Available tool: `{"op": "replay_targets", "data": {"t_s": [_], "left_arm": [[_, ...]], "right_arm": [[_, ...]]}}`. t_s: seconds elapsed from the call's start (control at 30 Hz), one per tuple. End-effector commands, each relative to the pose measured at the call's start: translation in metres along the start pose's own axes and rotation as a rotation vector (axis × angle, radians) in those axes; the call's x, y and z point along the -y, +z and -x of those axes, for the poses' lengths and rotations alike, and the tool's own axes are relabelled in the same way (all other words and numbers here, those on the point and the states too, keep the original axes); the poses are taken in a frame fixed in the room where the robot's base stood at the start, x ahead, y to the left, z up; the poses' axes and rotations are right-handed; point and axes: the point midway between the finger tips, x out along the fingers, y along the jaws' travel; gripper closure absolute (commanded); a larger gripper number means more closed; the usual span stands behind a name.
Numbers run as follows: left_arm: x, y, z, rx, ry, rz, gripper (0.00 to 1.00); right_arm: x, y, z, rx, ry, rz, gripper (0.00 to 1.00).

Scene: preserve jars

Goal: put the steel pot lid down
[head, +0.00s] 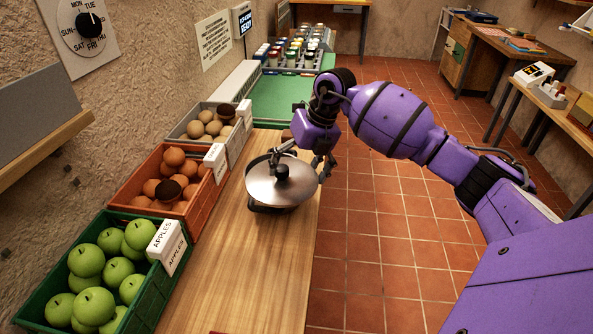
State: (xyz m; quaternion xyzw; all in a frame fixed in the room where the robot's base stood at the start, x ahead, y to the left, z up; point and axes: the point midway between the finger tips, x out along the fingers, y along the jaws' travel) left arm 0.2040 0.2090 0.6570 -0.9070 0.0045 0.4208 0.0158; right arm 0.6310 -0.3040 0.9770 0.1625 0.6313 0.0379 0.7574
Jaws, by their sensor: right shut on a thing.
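The steel pot lid (263,185) is a round, shiny disc with a dark knob (282,172) on top. It is over a dark pot (258,207) on the wooden counter, and covers most of it. I cannot tell whether the lid touches the pot's rim. My right gripper (322,170) is at the lid's far right edge and shut on the lid; its exact contact is partly hidden. My left gripper is not in view.
A green crate of apples (140,290), an orange crate (120,200) and a grey crate (190,126) line the counter's left side. The wooden counter (235,285) is bare in front of the pot. Several jars stand on the green surface (280,100) beyond.

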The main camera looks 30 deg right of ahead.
Motion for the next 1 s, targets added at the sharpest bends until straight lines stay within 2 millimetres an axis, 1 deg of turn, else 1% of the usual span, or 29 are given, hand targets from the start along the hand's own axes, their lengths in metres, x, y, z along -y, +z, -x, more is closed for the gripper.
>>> {"op": "replay_targets", "data": {"t_s": [0.07, 0.27, 0.77, 0.8, 0.87, 1.0], "left_arm": [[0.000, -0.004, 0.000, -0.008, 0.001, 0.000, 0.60], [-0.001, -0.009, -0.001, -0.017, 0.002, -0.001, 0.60], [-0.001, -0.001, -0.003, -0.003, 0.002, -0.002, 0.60], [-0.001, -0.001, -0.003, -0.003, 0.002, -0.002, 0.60], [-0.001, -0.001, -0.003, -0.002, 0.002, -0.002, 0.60], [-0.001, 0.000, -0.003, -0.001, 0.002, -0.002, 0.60]], "right_arm": [[0.001, 0.000, -0.004, 0.003, 0.001, 0.001, 0.41], [0.001, 0.000, -0.004, 0.003, 0.001, 0.001, 0.41], [0.005, -0.002, -0.016, 0.003, 0.001, 0.001, 0.41], [0.005, -0.002, -0.016, 0.002, 0.000, 0.001, 0.08], [0.005, -0.002, -0.016, 0.002, 0.000, 0.001, 0.00], [0.005, -0.002, -0.016, 0.002, 0.000, 0.001, 0.00]]}}
